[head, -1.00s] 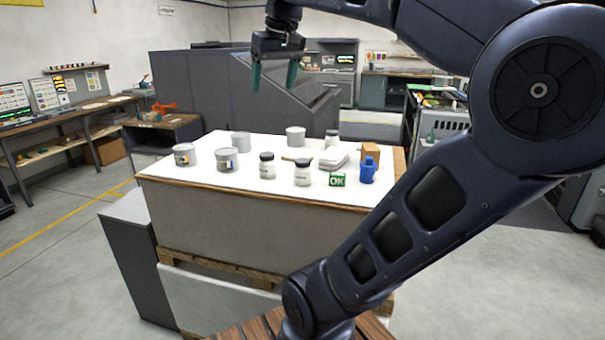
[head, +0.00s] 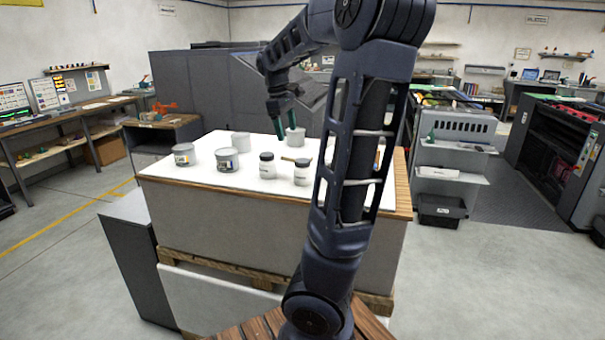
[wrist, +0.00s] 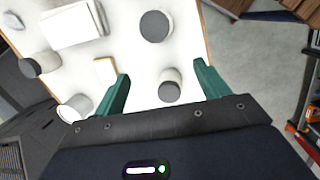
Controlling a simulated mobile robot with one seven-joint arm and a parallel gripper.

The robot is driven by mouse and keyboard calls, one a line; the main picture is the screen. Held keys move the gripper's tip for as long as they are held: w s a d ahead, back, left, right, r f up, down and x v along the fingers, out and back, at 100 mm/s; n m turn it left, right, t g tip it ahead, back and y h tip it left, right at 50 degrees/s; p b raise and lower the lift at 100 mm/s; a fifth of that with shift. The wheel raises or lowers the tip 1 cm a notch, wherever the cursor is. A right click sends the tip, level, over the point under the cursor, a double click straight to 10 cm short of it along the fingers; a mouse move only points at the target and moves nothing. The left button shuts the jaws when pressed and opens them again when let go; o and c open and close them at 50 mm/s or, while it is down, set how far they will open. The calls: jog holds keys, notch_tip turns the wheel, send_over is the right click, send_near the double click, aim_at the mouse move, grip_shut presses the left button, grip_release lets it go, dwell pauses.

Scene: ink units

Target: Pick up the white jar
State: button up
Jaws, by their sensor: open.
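Two white jars with dark lids stand upright near the front of the white tabletop in the head view, a left one (head: 267,166) and a right one (head: 302,173). The wrist view shows three dark-lidded jars: one (wrist: 170,86) framed between the fingers, one (wrist: 155,26) above it, and one (wrist: 32,66) at the left. Which jar is meant I cannot tell. My gripper (head: 287,133) is open and empty above the table, its green fingers pointing down. In the wrist view its fingertips (wrist: 160,70) are apart and touch no jar.
Grey tins, such as the labelled one (head: 184,154), stand at the table's left. A round tin (wrist: 75,108) is left of the fingers in the wrist view. A flat white device (wrist: 75,24) and a tan piece (wrist: 105,71) lie near the jars. My arm hides the table's right part.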

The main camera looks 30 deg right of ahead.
jog(key=w+d+f+n+g+h, duration=0.2)
jog(key=w+f+n+h, duration=0.1)
jog(key=w+n+h, duration=0.15)
jog(key=s+a+r+n+t+h, duration=0.1)
jog(key=s+a+r+n+h, duration=0.15)
jog(key=r, duration=0.55)
jog(key=s+a+r+n+t+h, duration=0.1)
jog(key=s+a+r+n+h, duration=0.15)
jog(key=r, duration=0.45)
jog(key=s+a+r+n+t+h, duration=0.1)
jog(key=s+r+h, duration=0.15)
jog(key=r, duration=0.55)
send_near(307, 164)
jog(key=w+f, duration=0.1)
jog(key=w, duration=0.2)
jog(key=shift+h, duration=0.3)
jog(key=shift+x, duration=5.75)
jog(key=shift+s+f, duration=0.15)
jog(key=c, duration=1.1)
jog(key=shift+c, duration=0.2)
